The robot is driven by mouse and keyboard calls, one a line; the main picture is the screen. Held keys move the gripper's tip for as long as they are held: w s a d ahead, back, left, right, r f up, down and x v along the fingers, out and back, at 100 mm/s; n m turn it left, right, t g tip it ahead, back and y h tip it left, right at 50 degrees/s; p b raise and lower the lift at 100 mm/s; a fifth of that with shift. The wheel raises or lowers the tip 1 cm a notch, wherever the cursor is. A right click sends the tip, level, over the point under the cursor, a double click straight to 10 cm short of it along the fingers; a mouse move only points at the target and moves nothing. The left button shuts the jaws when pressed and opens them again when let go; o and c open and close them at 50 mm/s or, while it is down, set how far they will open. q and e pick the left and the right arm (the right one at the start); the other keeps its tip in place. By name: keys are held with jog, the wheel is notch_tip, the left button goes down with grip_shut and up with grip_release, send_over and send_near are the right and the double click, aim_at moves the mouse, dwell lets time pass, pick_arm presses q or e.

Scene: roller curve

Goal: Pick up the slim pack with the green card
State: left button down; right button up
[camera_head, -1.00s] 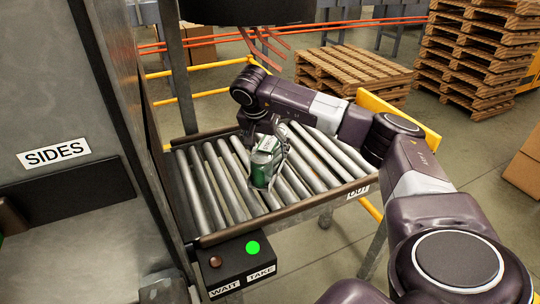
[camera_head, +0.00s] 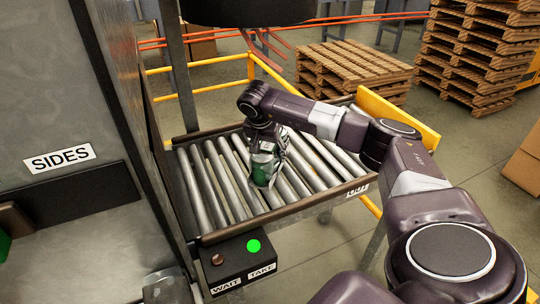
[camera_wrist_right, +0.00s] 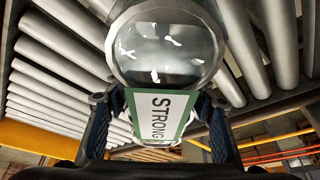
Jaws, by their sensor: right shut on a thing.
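The pack with the green card (camera_head: 263,173) is on the roller conveyor (camera_head: 219,217), low between the fingers of my right gripper (camera_head: 267,157). In the right wrist view it shows a round, shiny, silver-rimmed end and a white card with a green border (camera_wrist_right: 160,116) reading STRONG. My right gripper's fingers (camera_wrist_right: 152,100) are shut on it, one on each side. Whether its bottom touches the rollers is hard to tell. My left gripper is not in view.
A black box (camera_head: 243,266) with WAIT and TAKE labels has its green light lit. A metal cabinet marked SIDES (camera_head: 58,158) stands at left. A yellow rail (camera_head: 397,122) borders the far right of the rollers. Bare rollers surround the pack; pallets (camera_head: 355,72) stand behind.

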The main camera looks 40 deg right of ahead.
grip_shut()
jog(key=shift+w+d+r, duration=0.1)
jog(key=shift+r, duration=0.05)
jog(key=shift+r, duration=0.1)
